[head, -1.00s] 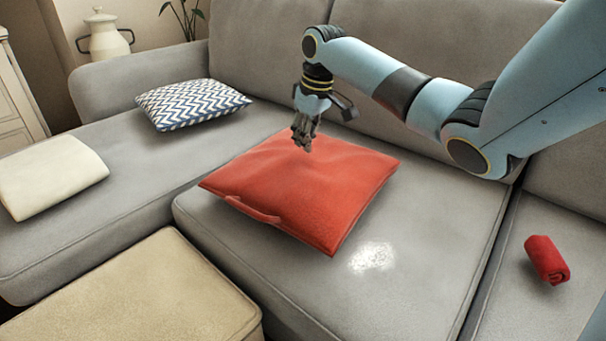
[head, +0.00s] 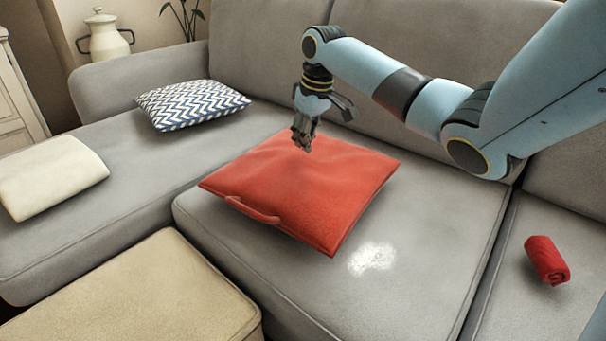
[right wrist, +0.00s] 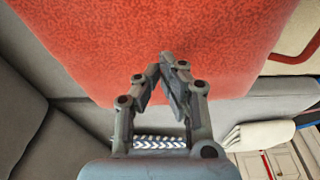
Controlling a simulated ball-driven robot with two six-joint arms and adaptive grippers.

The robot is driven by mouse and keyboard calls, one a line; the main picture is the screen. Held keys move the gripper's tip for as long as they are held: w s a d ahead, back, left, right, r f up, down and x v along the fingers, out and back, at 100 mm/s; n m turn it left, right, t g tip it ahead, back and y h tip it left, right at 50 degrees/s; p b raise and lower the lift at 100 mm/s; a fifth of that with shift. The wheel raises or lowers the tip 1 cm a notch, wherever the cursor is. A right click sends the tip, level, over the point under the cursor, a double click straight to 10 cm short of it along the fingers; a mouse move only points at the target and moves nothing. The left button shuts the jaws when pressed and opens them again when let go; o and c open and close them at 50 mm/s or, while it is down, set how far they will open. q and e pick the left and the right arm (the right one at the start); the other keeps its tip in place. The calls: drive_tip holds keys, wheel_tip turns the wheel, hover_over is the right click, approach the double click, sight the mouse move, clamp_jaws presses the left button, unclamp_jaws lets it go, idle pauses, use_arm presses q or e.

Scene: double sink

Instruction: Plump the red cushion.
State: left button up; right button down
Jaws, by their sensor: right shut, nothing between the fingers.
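The red cushion (head: 303,190) lies flat on the grey sofa seat, slightly creased on top, with a strap handle (head: 252,209) along its front left edge. My right gripper (head: 302,147) points down over the cushion's back part. It is shut and empty. In the right wrist view the gripper's closed fingertips (right wrist: 165,62) show against the cushion (right wrist: 200,30). I cannot tell whether they touch the fabric. My left gripper is out of view.
A zigzag-patterned cushion (head: 192,104) and a cream cushion (head: 50,177) lie to the left. A rolled red cloth (head: 546,260) lies at right. A white powdery patch (head: 372,257) marks the seat near the cushion. A beige ottoman (head: 140,295) stands in front.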

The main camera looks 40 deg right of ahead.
drive_tip(key=shift+f+b, duration=0.35)
drive_tip(key=shift+f, duration=0.7)
drive_tip(key=shift+r+p, duration=0.9)
drive_tip(key=shift+p, duration=0.2)
drive_tip(key=shift+f, duration=0.15)
drive_tip(key=shift+f, duration=0.15)
drive_tip(key=shift+f+b, duration=0.4)
drive_tip(key=shift+f, duration=0.2)
